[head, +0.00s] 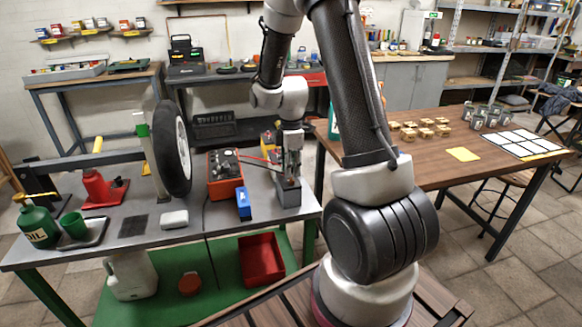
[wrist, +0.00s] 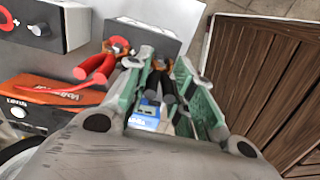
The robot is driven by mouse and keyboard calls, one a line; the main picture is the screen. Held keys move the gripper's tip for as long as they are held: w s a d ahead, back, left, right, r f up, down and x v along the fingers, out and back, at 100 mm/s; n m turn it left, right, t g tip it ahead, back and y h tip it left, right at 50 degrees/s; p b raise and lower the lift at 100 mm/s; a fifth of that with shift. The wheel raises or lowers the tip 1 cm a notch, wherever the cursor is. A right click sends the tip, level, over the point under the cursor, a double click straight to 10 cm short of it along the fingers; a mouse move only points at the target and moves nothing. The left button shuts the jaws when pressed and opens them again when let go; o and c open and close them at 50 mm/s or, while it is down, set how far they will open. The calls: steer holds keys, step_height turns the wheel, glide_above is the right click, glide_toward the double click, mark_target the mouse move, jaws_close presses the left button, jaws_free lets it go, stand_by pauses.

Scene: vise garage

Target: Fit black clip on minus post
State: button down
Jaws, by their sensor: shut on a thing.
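My gripper (wrist: 168,65) points down over a small grey block (head: 288,193) on the bench in the head view. In the wrist view its green-padded fingers are shut on the black clip (wrist: 166,83). The clip's copper-coloured jaws lie close to the grey block (wrist: 140,36); contact cannot be told. A red clip (wrist: 104,63) sits just left of my gripper, its jaws at the same block. A dark box (wrist: 52,25) at upper left carries a round knob or post and red markings. I cannot make out the minus post for certain.
An orange unit (head: 225,175) with a red cable stands left of my gripper; a blue box (head: 243,203) is in front. A wheel (head: 171,148) stands further left. Red and green cans are at the bench's left end. A wooden table (head: 440,165) is at right.

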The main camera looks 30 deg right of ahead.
steer(key=shift+f, duration=0.15)
steer(key=c, duration=0.6)
jaws_free()
steer(key=shift+r, duration=4)
